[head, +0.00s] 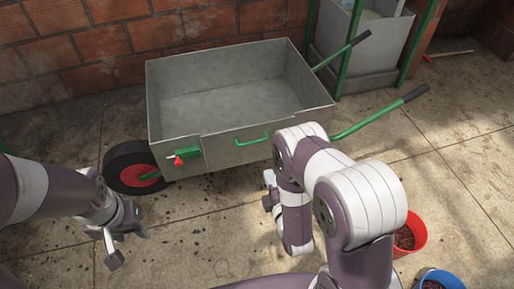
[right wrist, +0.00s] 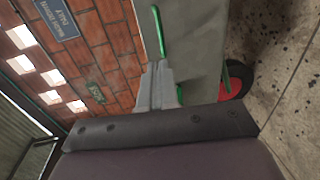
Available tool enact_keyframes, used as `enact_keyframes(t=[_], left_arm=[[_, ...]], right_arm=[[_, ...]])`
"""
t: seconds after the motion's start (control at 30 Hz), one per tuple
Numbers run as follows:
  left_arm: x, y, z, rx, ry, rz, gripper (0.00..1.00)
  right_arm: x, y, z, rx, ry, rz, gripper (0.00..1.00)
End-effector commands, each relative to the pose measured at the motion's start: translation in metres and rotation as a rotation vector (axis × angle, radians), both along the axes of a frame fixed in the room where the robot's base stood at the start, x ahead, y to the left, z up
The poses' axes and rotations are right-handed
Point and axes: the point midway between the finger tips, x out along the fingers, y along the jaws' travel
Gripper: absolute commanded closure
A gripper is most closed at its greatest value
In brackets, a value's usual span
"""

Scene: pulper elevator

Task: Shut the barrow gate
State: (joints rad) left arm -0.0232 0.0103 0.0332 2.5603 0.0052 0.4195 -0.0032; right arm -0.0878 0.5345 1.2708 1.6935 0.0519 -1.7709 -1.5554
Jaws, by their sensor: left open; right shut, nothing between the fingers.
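The grey metal barrow (head: 165,115) stands in the middle of the head view. Its gate (head: 227,152) is the front side panel with a green bar handle (head: 252,139). The gate stands upright and close to the barrow's side; I cannot tell if it is fully flush. A green latch with a red knob (head: 179,160) sits left of the gate's edge. My right gripper (head: 268,190) is shut and empty, in front of the gate. In the right wrist view its fingers (right wrist: 158,85) are beside the grey panel (right wrist: 195,45). My left gripper (head: 127,240) is open and empty, low in front of the wheel.
The barrow's black wheel with red hub (head: 140,178) is at left; its green handles (head: 375,118) reach right. Red (head: 411,236) and blue (head: 440,280) buckets stand at lower right. A brick wall (head: 130,40) is behind. The concrete floor in front is mostly clear.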

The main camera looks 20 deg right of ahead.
Motion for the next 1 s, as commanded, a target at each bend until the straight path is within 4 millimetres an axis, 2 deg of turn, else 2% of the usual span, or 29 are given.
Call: enact_keyframes(t=[0.4, 0.6, 0.77, 1.0], left_arm=[[0.0, 0.0, -0.028, 0.0, 0.0, 0.0, 0.57], [0.0, 0.0, -0.039, 0.0, 0.0, 0.0, 0.57], [0.0, 0.0, -0.041, 0.0, 0.0, 0.0, 0.57], [0.0, 0.0, -0.04, 0.0, 0.0, 0.0, 0.57]], right_arm=[[0.086, 0.003, -0.017, 0.004, -0.004, -0.002, 1.0], [0.117, 0.004, -0.021, 0.004, -0.002, -0.003, 1.0], [0.128, 0.004, -0.021, 0.004, -0.002, -0.003, 1.0], [0.129, 0.004, -0.02, 0.004, 0.0, -0.003, 1.0]])
